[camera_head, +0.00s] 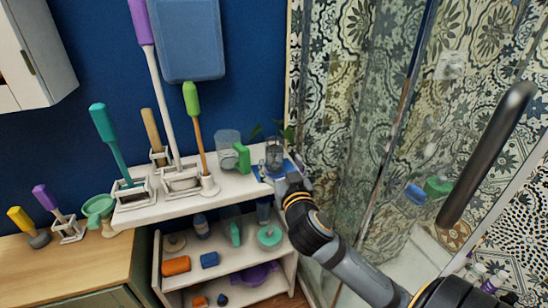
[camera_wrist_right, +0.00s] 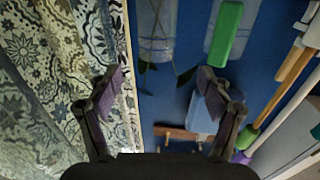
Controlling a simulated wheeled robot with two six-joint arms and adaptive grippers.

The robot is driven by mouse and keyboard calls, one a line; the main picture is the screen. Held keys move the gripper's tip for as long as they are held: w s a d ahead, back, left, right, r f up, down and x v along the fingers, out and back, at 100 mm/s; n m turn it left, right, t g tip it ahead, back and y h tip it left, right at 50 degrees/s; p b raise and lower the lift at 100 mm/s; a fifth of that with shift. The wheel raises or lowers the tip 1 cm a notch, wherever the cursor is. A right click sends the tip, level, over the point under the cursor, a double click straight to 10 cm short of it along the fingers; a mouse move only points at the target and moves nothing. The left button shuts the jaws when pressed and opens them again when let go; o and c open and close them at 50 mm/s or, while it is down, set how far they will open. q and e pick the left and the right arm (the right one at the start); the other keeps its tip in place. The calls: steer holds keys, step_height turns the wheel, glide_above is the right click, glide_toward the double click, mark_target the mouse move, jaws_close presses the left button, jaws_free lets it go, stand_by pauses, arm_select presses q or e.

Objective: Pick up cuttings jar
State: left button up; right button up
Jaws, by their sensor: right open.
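The cuttings jar (camera_head: 274,154) is a clear glass vessel with dark green leaves. It stands near the right end of the white shelf's top, by a small blue mat. In the right wrist view, which looks inverted, the jar (camera_wrist_right: 157,28) is at the top, with leaves pointing downward. My right gripper (camera_head: 283,180) is at the shelf's right end, partly hidden by its own wrist in the head view. Its fingers (camera_wrist_right: 158,85) are apart with nothing held; the jar lies beyond them. I cannot tell the exact gap. My left gripper is not in view.
A clear pitcher with a green handle (camera_head: 242,157) stands just left of the jar. Long-handled brushes in holders (camera_head: 182,178) fill the shelf's left part. A glass shower panel (camera_head: 375,140) rises to the right. Lower shelves (camera_head: 225,268) hold several small items.

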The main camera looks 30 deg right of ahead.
mark_target(276, 151)
steer(key=x, duration=1)
steer(key=shift+d+f, duration=0.2)
steer(key=shift+d, duration=0.05)
steer(key=c, duration=1.4)
